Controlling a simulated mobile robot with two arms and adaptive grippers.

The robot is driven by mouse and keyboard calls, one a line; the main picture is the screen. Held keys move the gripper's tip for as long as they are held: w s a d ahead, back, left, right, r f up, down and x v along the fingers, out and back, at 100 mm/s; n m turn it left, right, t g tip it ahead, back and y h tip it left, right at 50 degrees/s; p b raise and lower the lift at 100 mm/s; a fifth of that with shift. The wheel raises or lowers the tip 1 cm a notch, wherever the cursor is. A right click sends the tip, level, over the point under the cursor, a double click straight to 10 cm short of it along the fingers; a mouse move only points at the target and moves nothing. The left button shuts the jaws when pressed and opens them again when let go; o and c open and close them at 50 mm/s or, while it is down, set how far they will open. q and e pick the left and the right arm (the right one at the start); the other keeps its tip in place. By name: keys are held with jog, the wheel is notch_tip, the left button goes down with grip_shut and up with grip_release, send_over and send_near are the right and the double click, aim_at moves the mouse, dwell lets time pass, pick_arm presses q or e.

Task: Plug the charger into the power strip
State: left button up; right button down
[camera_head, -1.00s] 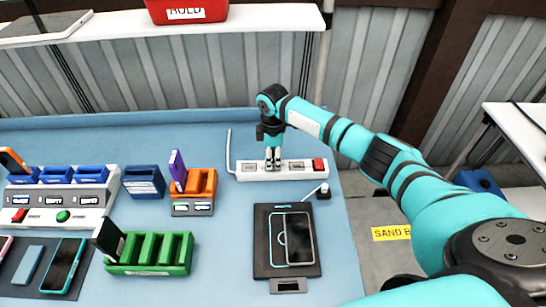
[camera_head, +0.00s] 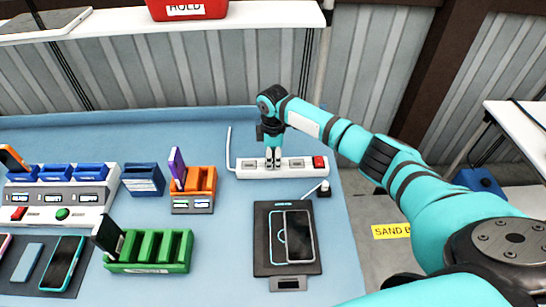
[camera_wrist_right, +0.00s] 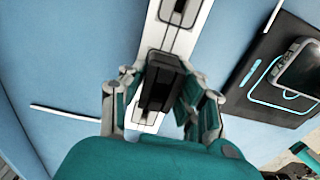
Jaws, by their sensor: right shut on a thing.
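The white power strip (camera_head: 310,172) lies near the back edge of the blue table, with dark sockets and a red switch at its right end. My right gripper (camera_head: 273,163) points down over the middle of the strip. In the right wrist view its fingers (camera_wrist_right: 158,100) are shut on a black block, the charger (camera_wrist_right: 158,88), in line with the strip (camera_wrist_right: 150,40). The charger is mostly hidden by the fingers in the head view. I cannot tell whether it is seated in a socket or just above it. My left gripper is not in view.
A black pad (camera_head: 262,262) with a phone (camera_head: 299,238) lies in front of the strip; a small black piece (camera_head: 324,190) with a white cable sits beside it. A green rack (camera_head: 150,268), an orange holder (camera_head: 205,182) and a blue box (camera_head: 143,180) stand left.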

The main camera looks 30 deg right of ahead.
jog(key=shift+f, duration=0.2)
jog(key=c, duration=0.9)
grip_release()
jog(key=shift+r, duration=0.3)
notch_tip(320, 180, up, 12)
jog(key=shift+f, duration=0.25)
